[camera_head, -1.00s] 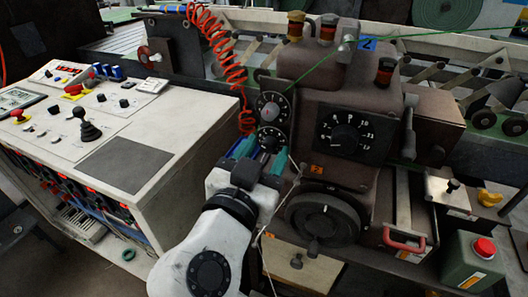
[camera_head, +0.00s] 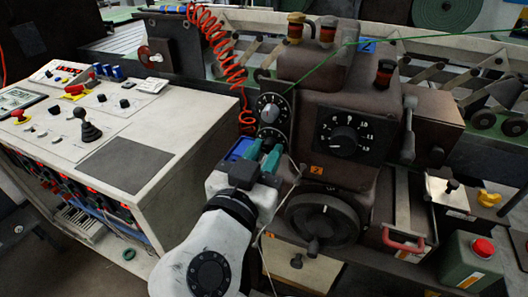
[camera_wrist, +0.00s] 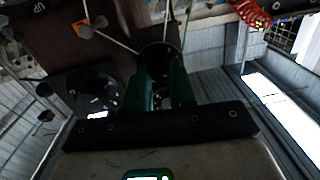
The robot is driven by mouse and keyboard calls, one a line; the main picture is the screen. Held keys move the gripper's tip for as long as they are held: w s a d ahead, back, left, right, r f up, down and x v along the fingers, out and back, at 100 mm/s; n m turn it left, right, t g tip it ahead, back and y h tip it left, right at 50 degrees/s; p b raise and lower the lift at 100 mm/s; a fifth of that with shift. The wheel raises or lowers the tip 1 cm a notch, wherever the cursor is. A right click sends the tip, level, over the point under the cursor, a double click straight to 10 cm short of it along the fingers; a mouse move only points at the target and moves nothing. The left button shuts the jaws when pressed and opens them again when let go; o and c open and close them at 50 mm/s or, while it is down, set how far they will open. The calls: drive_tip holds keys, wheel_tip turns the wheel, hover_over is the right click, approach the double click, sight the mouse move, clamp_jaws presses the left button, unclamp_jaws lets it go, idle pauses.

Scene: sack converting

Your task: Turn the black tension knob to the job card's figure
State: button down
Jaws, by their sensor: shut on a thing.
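My gripper (camera_head: 263,154), with teal fingers, reaches up to the lower of two small round dials (camera_head: 271,136) on the brown machine's left face. In the wrist view my gripper (camera_wrist: 162,92) shows its green fingers on both sides of a dark knob (camera_wrist: 160,72). It is shut on that knob. The fingers hide much of the knob, and its setting cannot be read. No readable job card shows.
A larger black dial (camera_head: 343,136) with pale numbers sits to the right, above a black handwheel (camera_head: 322,222). A green thread (camera_head: 320,66) and a coiled red hose (camera_head: 222,50) run close by. A white control console (camera_head: 130,160) stands at the left.

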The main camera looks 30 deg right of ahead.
drive_tip(key=n+p, duration=0.2)
drive_tip(key=n, duration=0.3)
drive_tip(key=shift+r+p, duration=0.15)
drive_tip(key=shift+p, duration=0.2)
drive_tip(key=shift+n, duration=0.4)
drive_tip(key=c, duration=0.9)
unclamp_jaws()
drive_tip(key=shift+c, duration=0.2)
drive_tip(key=b+v, duration=0.1)
drive_tip(key=v, duration=0.9)
drive_tip(key=shift+s+a, duration=0.2)
drive_tip(key=shift+a, duration=0.15)
